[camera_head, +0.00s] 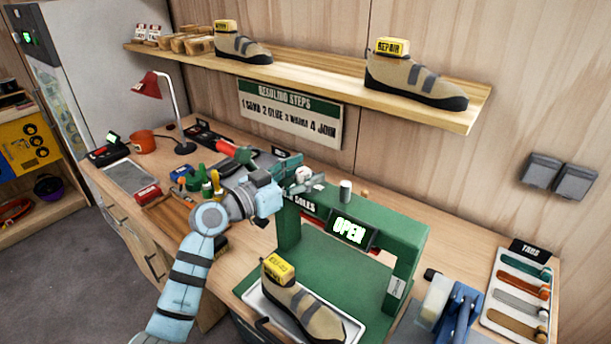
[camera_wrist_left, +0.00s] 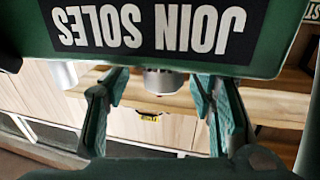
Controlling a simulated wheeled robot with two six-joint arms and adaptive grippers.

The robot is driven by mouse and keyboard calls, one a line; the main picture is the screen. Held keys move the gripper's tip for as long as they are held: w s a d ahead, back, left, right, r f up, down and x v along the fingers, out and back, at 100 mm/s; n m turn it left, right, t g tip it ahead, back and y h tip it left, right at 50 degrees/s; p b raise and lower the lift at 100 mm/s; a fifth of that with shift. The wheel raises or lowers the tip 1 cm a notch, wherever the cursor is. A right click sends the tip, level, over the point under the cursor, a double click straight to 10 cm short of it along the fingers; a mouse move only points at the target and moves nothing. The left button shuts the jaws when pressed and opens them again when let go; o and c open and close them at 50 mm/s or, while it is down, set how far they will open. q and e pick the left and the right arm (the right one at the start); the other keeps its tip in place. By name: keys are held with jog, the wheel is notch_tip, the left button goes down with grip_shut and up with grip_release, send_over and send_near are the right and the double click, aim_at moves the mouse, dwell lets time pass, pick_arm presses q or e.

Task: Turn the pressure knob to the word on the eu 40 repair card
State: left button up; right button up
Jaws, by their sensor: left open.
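The green press (camera_head: 405,245) stands on the bench with a lit OPEN display (camera_head: 349,231). A round pale knob (camera_head: 303,174) is at the top left of the press. My left gripper (camera_head: 308,184) is at this knob with its fingers apart. In the left wrist view, a silver ribbed knob (camera_wrist_left: 163,80) lies between the open fingers, below the upside-down JOIN SOLES sign (camera_wrist_left: 150,28); contact cannot be told. A shoe with a yellow tag (camera_head: 278,268) lies in the press; its small print is unclear. A shelf shoe bears a yellow REPAIR tag (camera_head: 391,47). My right gripper is not in view.
A grey cylinder (camera_head: 346,190) stands on the press, just right of my left gripper. A red lamp (camera_head: 147,86) and tools stand on the left of the bench. A blue tape holder (camera_head: 458,312) and a tabs board (camera_head: 516,290) are at the right.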

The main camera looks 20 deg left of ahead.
pick_arm(q)
jog(key=v, duration=1.2)
jog(key=shift+w+d, duration=0.1)
